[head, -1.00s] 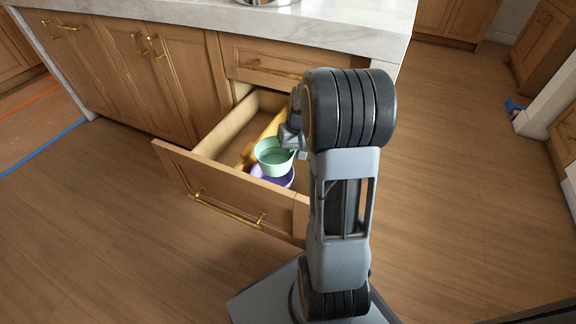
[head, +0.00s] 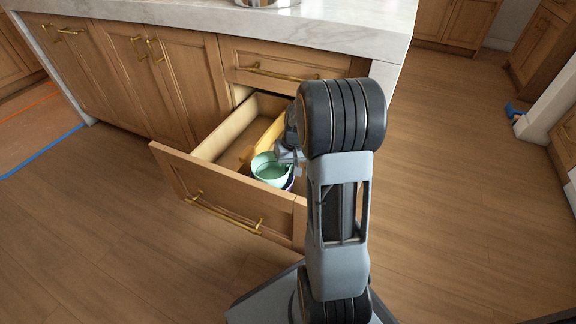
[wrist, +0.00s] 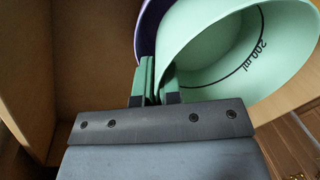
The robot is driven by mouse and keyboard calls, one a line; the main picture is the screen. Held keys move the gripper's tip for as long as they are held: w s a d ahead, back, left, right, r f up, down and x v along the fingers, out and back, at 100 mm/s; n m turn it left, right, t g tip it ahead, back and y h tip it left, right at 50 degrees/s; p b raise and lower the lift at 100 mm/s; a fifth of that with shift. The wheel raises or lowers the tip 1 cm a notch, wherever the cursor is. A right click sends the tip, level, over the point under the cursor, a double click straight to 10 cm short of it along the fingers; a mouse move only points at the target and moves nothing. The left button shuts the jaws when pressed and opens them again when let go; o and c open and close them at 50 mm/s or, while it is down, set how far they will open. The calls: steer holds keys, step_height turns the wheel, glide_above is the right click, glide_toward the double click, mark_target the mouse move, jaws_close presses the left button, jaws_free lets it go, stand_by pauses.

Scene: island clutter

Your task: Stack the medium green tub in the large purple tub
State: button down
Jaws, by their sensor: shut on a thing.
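The green tub (head: 270,170) is in the open drawer, over the purple tub (head: 289,184), of which only a strip shows at the lower right. My gripper (head: 288,156) is at the green tub's right rim. In the wrist view my gripper (wrist: 158,88) is shut on the green tub's wall (wrist: 205,50), which carries a "200 ml" mark inside. The purple tub (wrist: 147,28) shows as a thin edge behind the green tub's left side. Whether the green tub rests in the purple tub or hangs just above it, I cannot tell.
The open drawer (head: 228,189) has a raised wooden front with a brass handle. A yellow-orange item (head: 265,140) lies in it behind the tubs. The marble counter (head: 330,22) overhangs the cabinets behind.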

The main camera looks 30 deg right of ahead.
steer(key=shift+f, duration=0.4)
steer(key=c, duration=1.3)
jaws_free()
steer(key=r+p, duration=0.1)
steer(key=r, duration=0.3)
steer(key=d+r+p, duration=0.1)
steer(key=r+p, duration=0.1)
steer(key=r, duration=0.2)
steer(key=d+r+p, duration=0.1)
steer(key=r+p, duration=0.1)
steer(key=r, duration=0.3)
steer(key=shift+s, duration=0.25)
